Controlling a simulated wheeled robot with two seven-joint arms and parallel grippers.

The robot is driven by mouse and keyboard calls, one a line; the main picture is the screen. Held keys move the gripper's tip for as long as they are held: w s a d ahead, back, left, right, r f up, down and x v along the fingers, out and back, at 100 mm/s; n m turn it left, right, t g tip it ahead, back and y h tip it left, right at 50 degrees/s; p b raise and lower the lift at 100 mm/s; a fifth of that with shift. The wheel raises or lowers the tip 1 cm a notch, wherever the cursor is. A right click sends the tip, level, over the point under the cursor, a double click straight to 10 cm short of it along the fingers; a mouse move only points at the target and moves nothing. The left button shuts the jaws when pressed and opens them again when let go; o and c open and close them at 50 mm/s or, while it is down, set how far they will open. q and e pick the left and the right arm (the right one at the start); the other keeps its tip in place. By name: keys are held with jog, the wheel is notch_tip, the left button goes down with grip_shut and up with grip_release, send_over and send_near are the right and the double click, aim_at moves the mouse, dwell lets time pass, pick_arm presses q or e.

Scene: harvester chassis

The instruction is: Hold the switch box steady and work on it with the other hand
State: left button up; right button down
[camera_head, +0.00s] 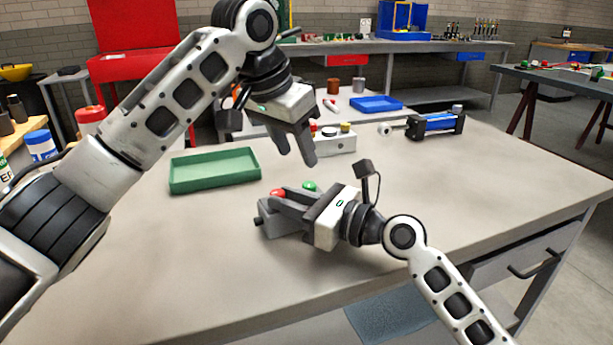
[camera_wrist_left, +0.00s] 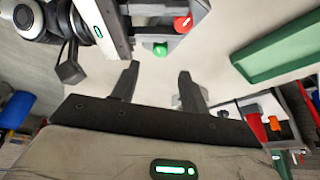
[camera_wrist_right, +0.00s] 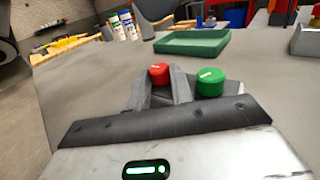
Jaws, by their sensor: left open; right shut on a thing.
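The switch box (camera_head: 277,224) is a grey box with a red button (camera_head: 277,193) and a green button (camera_head: 309,186) on top. It rests on the table. My right gripper (camera_head: 278,203) is shut on it; in the right wrist view the red button (camera_wrist_right: 159,73) shows between the fingers and the green button (camera_wrist_right: 210,82) just right of them. My left gripper (camera_head: 300,155) is open and empty, above and behind the box. In the left wrist view the red button (camera_wrist_left: 182,24) and green button (camera_wrist_left: 161,49) lie beyond its fingers.
A green tray (camera_head: 214,170) lies left of the box. A pale box with coloured knobs (camera_head: 336,143) stands behind my left gripper. A blue cylinder device (camera_head: 436,124) is at the back right, and a blue tray (camera_head: 376,104) lies farther back. The table's right side is clear.

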aim_at(309, 184)
pick_arm(q)
jog(key=x, duration=0.7)
jog(key=shift+f, duration=0.25)
grip_shut()
